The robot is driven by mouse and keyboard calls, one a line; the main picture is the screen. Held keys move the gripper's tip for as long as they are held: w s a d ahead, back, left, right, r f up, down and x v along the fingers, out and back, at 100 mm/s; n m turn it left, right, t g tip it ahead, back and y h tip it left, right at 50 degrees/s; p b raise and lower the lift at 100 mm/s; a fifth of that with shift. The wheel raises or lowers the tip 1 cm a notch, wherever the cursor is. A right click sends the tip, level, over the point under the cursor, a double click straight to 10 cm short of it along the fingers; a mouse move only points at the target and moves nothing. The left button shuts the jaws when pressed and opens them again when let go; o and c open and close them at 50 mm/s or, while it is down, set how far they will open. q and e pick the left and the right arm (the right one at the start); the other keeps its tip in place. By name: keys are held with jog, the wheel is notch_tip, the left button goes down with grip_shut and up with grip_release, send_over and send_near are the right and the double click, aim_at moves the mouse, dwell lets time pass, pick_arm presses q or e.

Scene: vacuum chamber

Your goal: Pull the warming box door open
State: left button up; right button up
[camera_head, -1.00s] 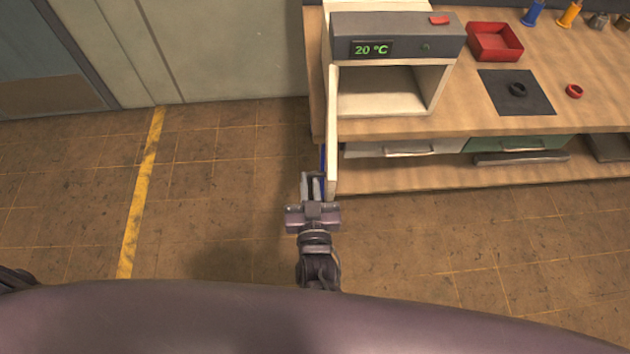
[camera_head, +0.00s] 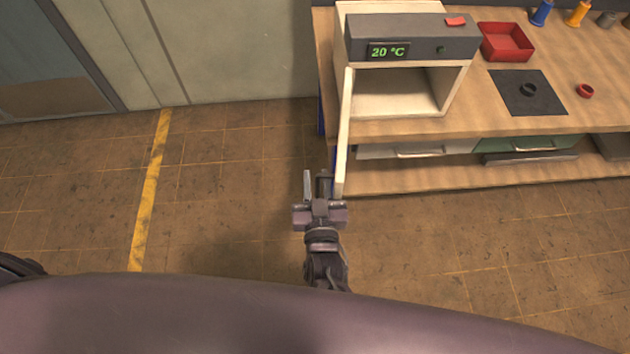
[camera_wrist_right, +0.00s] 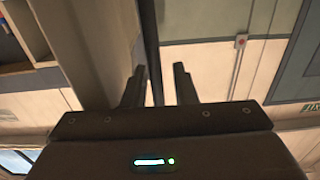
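The warming box (camera_head: 410,38) stands on the workbench and its display reads 20 °C. Its pale door (camera_head: 344,130) stands wide open at the left of the opening, seen almost edge-on and pointing toward me. My left gripper is out of view.
The workbench (camera_head: 480,122) carries a red tray (camera_head: 506,42), a black mat (camera_head: 528,92) and a red ring (camera_head: 585,91). Drawers and a lower shelf are below. The floor left of the door is clear, with a yellow line (camera_head: 150,190).

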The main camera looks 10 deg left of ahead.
jog(key=shift+f, duration=0.1)
jog(key=b+v, duration=0.2)
jog(key=v, duration=0.5)
jog(key=shift+s, duration=0.4)
jog(key=shift+d, duration=0.1)
